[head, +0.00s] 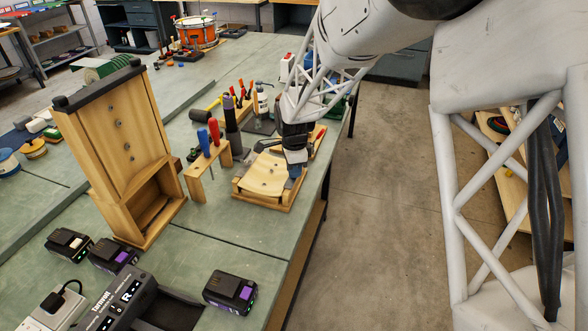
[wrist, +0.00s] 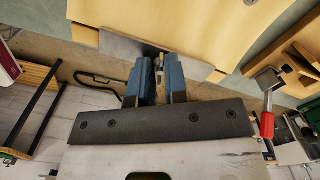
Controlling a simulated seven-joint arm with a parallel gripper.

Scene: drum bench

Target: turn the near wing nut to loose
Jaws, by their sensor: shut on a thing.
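A light wooden fixture with a curved panel (head: 262,180) sits near the bench's right edge. It also fills the top of the wrist view (wrist: 200,22), with a grey metal strip (wrist: 120,46) along its edge. My gripper (head: 295,172) is at the fixture's right side, pointing down. In the wrist view its two blue fingers (wrist: 160,72) are closed around a small metal piece (wrist: 160,63) at the strip, which appears to be the near wing nut. The fingers hide most of it, and its angle cannot be told. In the head view my gripper hides the nut.
A wooden rack (head: 198,176) with red and blue screwdrivers stands left of the fixture. A tall wooden case (head: 120,140) stands further left. Battery packs (head: 230,292) lie at the front. A dark bottle (head: 232,125) stands behind. The bench (head: 235,245) is clear in front of the fixture.

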